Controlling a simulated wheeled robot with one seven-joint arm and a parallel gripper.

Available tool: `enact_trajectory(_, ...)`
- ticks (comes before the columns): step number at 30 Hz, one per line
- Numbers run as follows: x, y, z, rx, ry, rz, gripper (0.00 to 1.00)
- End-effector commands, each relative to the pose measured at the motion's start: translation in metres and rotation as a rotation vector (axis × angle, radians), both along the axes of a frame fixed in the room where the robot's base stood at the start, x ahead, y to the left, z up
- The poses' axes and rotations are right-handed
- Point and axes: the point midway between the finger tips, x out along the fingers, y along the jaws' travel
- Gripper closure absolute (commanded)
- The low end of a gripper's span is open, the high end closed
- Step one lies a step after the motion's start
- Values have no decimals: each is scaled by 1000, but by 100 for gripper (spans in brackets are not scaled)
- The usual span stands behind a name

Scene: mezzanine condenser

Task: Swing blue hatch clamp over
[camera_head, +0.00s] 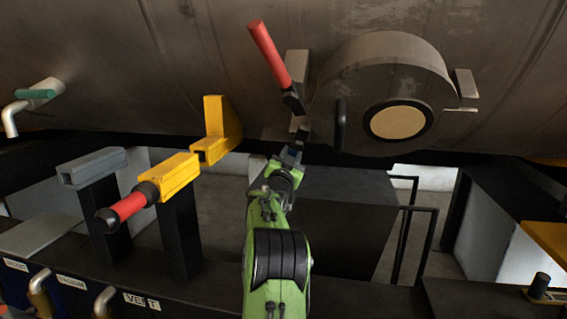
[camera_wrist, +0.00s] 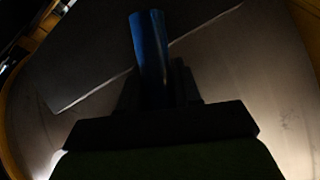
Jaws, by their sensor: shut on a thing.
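The blue hatch clamp (camera_wrist: 148,42) shows in the wrist view as a blue bar standing up between the dark fingers of my gripper (camera_wrist: 157,85). My gripper is shut on it. In the head view my gripper (camera_head: 299,140) reaches up to the lower left edge of the round hatch (camera_head: 385,55). Only a small bluish patch shows there, and the rest of the clamp is hidden or too small to tell. The hatch has a cream disc (camera_head: 398,122) with a dark rim and a dark upright handle (camera_head: 340,125) left of it.
A red-handled lever (camera_head: 269,52) slants above my gripper, left of the hatch. A yellow bracket (camera_head: 220,128) and a yellow block with a red grip (camera_head: 130,205) stand to the left. A dark box (camera_head: 335,215) and black rails (camera_head: 420,240) lie below the hatch.

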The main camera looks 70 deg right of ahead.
Motion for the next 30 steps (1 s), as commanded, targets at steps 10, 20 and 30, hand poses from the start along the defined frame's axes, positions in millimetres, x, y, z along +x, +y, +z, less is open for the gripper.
enact_trajectory(10, -10, -2, 6, -26, 61, -57, 100)
enact_trajectory(20, -11, -2, 7, -29, 66, -63, 100)
enact_trajectory(30, -9, -2, 4, -21, 67, -59, 46)
